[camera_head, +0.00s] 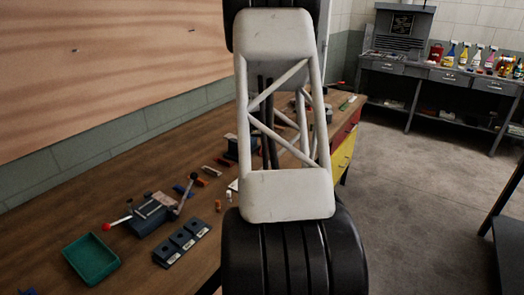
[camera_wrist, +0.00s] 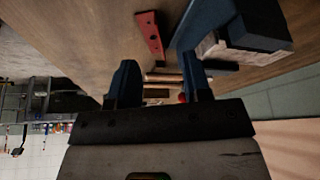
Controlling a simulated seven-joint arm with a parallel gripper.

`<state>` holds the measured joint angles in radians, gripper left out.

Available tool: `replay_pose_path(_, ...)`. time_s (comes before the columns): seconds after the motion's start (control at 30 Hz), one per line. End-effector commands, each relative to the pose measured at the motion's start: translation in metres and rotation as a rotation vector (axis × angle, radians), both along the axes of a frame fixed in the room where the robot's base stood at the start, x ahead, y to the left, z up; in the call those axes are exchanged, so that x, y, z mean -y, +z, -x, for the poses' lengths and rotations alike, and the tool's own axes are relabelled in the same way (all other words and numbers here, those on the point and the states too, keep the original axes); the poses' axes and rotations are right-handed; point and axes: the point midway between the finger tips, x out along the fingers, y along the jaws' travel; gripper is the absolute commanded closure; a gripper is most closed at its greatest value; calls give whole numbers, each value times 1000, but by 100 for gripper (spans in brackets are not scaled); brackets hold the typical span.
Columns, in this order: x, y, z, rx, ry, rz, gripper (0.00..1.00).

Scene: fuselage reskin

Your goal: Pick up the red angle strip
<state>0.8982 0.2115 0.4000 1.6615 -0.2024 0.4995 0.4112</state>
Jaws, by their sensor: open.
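A red angle strip (camera_wrist: 150,35) with dark holes lies on the wooden bench top in the wrist view. It is beyond the fingertips of my gripper (camera_wrist: 159,72), near the top middle of the picture. My gripper is open, with its two dark blue fingers apart and nothing held between them. In the head view my own arm hides the gripper. Small reddish pieces (camera_head: 200,182) lie on the bench left of the arm there; I cannot tell which one is the strip.
The bench (camera_head: 125,176) carries a green tray (camera_head: 91,259), a clamp-like tool (camera_head: 152,214) with red-tipped handle and a dark block set (camera_head: 181,243). A blue-and-grey object (camera_wrist: 250,30) stands right of the strip in the wrist view. A wood panel (camera_head: 100,65) rises behind the bench.

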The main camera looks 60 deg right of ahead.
Motion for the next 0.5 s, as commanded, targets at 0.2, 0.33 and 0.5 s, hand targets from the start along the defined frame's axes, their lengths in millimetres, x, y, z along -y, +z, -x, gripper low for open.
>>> replay_pose_path(0.2, 20, -11, 8, 3, -25, 3, 55)
replay_pose_path(0.33, 21, -11, 8, 3, -25, 3, 55)
replay_pose_path(0.5, 20, -11, 8, 3, -25, 3, 55)
